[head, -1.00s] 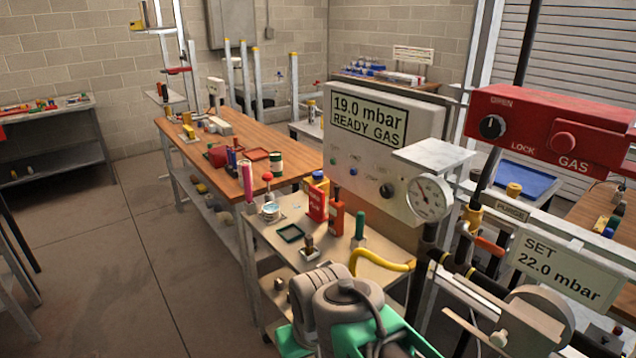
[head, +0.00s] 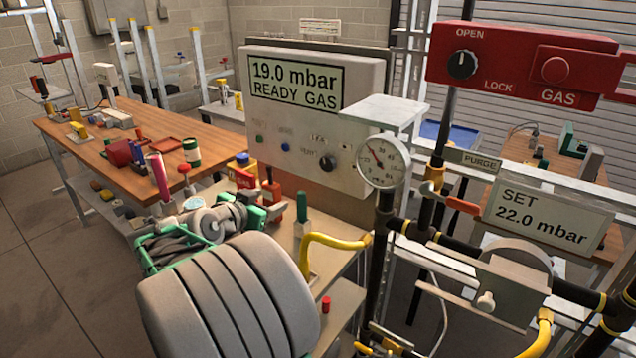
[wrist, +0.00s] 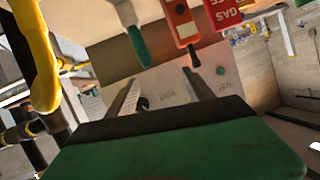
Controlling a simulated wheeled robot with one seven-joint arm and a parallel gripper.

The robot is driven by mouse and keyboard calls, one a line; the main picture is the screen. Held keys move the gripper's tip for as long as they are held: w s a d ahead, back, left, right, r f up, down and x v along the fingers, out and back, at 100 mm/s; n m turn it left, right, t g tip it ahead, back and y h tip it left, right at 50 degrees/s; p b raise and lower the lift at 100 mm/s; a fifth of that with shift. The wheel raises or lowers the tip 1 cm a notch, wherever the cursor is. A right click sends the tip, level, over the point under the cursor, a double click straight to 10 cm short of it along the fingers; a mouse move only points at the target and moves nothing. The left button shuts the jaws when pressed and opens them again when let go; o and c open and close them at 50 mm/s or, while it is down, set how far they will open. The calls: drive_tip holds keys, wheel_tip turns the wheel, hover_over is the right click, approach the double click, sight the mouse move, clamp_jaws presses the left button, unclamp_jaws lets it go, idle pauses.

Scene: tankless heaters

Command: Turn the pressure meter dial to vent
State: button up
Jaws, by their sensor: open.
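The pressure meter (head: 360,95) is a pale box reading "19.0 mbar READY GAS". Its black dial (head: 328,161) is at the lower right of the front face, with small labels around it too small to read. In the head view my gripper (head: 277,212) is low in front of the meter, below and left of the dial, apart from it. The wrist view shows my gripper (wrist: 160,90) open and empty, its two fingers pointing at a pale labelled panel. A dark knob-like shape (wrist: 142,104) shows beside the left finger, partly hidden.
A green-handled tool (head: 301,207), an orange device (wrist: 182,22) and a red gas box (wrist: 224,12) stand close to my gripper. A yellow hose (head: 335,241), round gauge (head: 383,161) and black pipes are at the right. A wooden bench (head: 80,150) is left.

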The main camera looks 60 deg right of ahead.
sight(326, 165)
drive_tip(key=s+d+r+m+g+h, duration=0.1)
drive_tip(key=s+d, duration=0.1)
drive_tip(key=d, duration=0.2)
drive_tip(key=s+d+r+m+g+h, duration=0.1)
drive_tip(key=s+d+r, duration=0.1)
drive_tip(key=d, duration=0.3)
drive_tip(key=s+d+r+m+g+h+p, duration=0.1)
drive_tip(key=s+d+m+g, duration=0.1)
drive_tip(key=s+d, duration=0.2)
drive_tip(key=shift+d+r+h, duration=0.15)
drive_tip(key=shift+d+h, duration=0.25)
drive_tip(key=shift+d, duration=0.25)
drive_tip(key=shift+c, duration=0.5)
clamp_jaws()
